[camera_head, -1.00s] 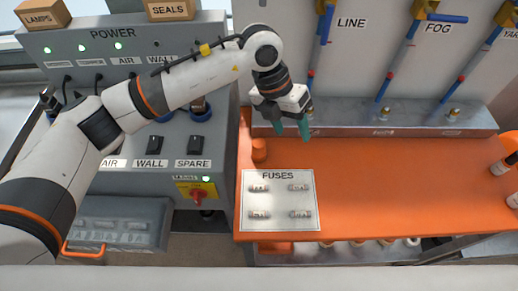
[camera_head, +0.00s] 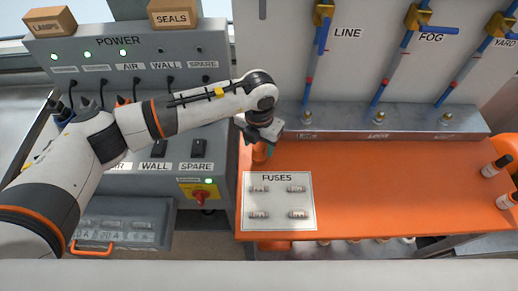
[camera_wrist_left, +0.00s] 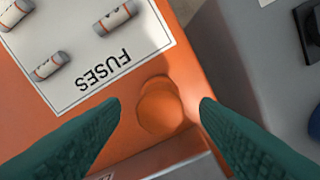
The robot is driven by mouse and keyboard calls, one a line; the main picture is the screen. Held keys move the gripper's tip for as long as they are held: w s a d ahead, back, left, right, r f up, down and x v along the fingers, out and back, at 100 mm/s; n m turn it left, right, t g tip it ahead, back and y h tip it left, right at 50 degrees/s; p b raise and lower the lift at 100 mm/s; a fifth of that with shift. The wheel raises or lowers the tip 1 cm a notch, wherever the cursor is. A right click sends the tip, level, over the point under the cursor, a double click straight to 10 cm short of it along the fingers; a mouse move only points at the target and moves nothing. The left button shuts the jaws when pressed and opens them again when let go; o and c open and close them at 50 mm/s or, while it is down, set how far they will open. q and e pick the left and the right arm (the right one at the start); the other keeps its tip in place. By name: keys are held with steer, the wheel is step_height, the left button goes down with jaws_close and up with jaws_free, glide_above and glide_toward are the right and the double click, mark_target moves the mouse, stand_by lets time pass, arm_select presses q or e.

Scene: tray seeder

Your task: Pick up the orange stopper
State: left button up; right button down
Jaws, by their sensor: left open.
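The orange stopper (camera_head: 259,153) stands on the orange bench top, just above the FUSES card near the bench's left edge. In the left wrist view the stopper (camera_wrist_left: 160,108) shows as a round orange piece between my two green fingers. My left gripper (camera_head: 270,146) is open at the stopper, with its fingers partly hidden by the wrist in the head view. In the left wrist view the open fingertips (camera_wrist_left: 160,106) lie on either side of the stopper, with gaps visible. My right gripper is in neither view.
A white FUSES card (camera_head: 278,222) with several fuses lies close by on the orange bench (camera_head: 400,190). A grey power panel (camera_head: 150,190) with switches stands left of the bench. Bottles (camera_head: 497,166) stand at the right edge. The bench's middle is clear.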

mark_target(259, 147)
arm_select(q)
steer(key=shift+f, duration=1.15)
steer(key=c, duration=1.1)
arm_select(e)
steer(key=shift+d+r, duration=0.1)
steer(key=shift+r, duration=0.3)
